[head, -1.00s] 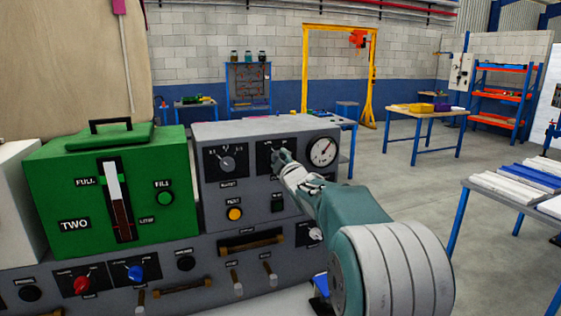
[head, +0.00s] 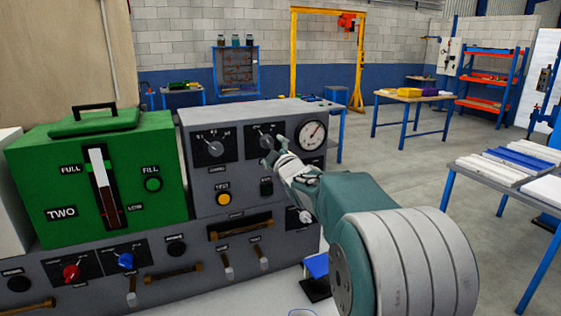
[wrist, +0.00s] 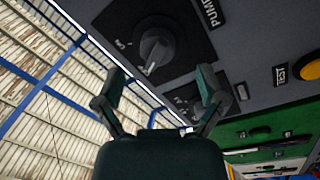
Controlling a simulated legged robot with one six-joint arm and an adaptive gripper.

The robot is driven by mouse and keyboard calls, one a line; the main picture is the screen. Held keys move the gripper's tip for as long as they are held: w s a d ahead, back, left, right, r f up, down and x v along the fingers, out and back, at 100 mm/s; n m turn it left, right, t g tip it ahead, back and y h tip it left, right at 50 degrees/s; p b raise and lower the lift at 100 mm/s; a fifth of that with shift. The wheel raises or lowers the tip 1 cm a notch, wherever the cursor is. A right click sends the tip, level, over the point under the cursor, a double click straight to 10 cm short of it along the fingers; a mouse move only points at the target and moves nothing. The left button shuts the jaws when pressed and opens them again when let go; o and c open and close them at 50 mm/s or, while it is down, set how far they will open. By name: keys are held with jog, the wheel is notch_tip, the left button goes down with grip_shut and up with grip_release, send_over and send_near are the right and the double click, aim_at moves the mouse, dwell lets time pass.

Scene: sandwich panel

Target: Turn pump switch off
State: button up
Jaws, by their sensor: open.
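The pump switch (head: 266,142) is a grey rotary knob on a black plate, on the grey panel's upper face, left of the round gauge. In the wrist view the knob (wrist: 157,48) sits beside a label reading PUMP, its white mark toward the lower left. My gripper (head: 275,152) is just in front of and slightly below the knob in the head view, partly covering its plate. In the wrist view my gripper (wrist: 160,83) has its two fingers spread, with the knob beyond the gap between them. Nothing is held, and I see no contact.
A similar knob (head: 215,148) is to the left, above a yellow test button (head: 223,199). A green tank (head: 150,190) stands further left. Red (head: 71,272) and blue (head: 126,260) knobs are on the lower panel. A table with boards (head: 520,165) stands right; floor between is open.

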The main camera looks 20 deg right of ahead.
jog(key=s, duration=0.7)
jog(key=shift+s+a+f, duration=0.25)
jog(key=shift+s+f, duration=0.05)
jog(key=shift+f, duration=0.05)
jog(key=s+a+f+m+g, duration=0.3)
jog(key=s+a+f+g, duration=0.1)
jog(key=s, duration=0.7)
jog(key=s+a+f+m+g, duration=0.4)
jog(key=s+a+f, duration=0.1)
jog(key=s, duration=0.6)
jog(key=s+a+f+m+g+y, duration=0.1)
jog(key=s+a+f+m+g, duration=0.3)
jog(key=s, duration=0.7)
jog(key=shift+s+a+f+g, duration=0.2)
jog(key=shift+a+f+g, duration=0.1)
jog(key=shift+f+g, duration=0.35)
